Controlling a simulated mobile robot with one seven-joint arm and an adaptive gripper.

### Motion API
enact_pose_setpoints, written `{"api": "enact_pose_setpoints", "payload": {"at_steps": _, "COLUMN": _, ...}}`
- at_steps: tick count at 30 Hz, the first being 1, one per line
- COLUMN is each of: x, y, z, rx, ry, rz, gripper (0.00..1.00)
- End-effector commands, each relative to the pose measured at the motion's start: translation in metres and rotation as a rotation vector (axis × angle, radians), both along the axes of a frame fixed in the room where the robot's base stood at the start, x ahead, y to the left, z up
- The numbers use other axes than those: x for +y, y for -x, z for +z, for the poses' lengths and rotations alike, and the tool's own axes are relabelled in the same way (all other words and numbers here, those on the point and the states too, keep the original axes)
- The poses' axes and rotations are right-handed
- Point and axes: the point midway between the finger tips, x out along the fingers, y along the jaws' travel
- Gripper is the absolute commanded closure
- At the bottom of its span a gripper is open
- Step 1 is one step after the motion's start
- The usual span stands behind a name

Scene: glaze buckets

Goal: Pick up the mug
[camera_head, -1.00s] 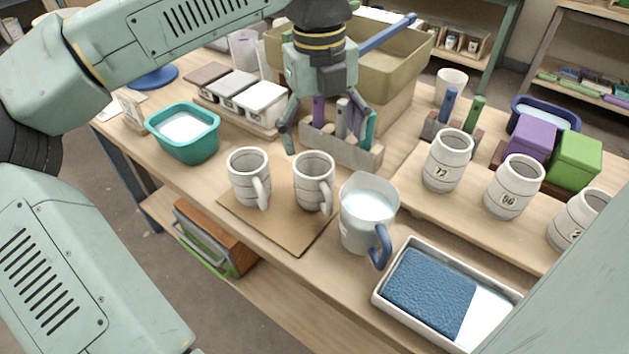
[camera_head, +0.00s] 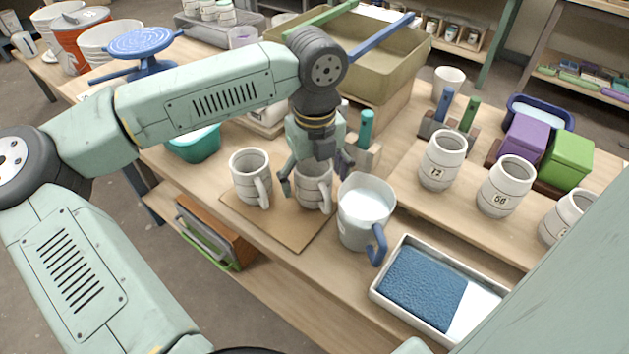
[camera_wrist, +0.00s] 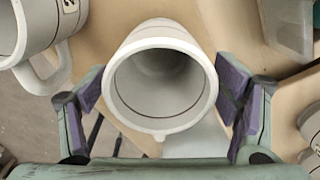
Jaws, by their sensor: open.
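Two pale ringed mugs stand upright on a thin brown board (camera_head: 285,238). My gripper (camera_head: 315,180) is open and points down over the right mug (camera_head: 314,193), with a finger on either side. In the wrist view, this mug (camera_wrist: 162,82) opens toward the camera between the padded fingers of my gripper (camera_wrist: 161,88). It looks empty, and I cannot tell whether either finger touches it. The gripper hides its upper part in the head view. The left mug (camera_head: 248,178) stands apart, handle toward the right mug; it also shows in the wrist view (camera_wrist: 27,38).
A jug of white liquid (camera_head: 361,222) with a blue handle stands close right of the right mug. A teal tub (camera_head: 193,146) is behind left. A tray with a blue sponge (camera_head: 375,287) lies front right.

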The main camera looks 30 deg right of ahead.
Motion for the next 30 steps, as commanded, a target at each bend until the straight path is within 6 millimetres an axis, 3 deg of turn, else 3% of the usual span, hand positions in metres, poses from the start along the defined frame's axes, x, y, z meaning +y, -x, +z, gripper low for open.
{"api": "enact_pose_setpoints", "payload": {"at_steps": 5, "x": 0.0000, "y": -0.0001, "z": -0.0004, "rx": -0.001, "ry": 0.000, "rz": 0.000, "gripper": 0.18}}
{"api": "enact_pose_setpoints", "payload": {"at_steps": 30, "x": 0.0000, "y": -0.0003, "z": 0.0001, "rx": 0.000, "ry": 0.000, "rz": 0.001, "gripper": 0.74}}
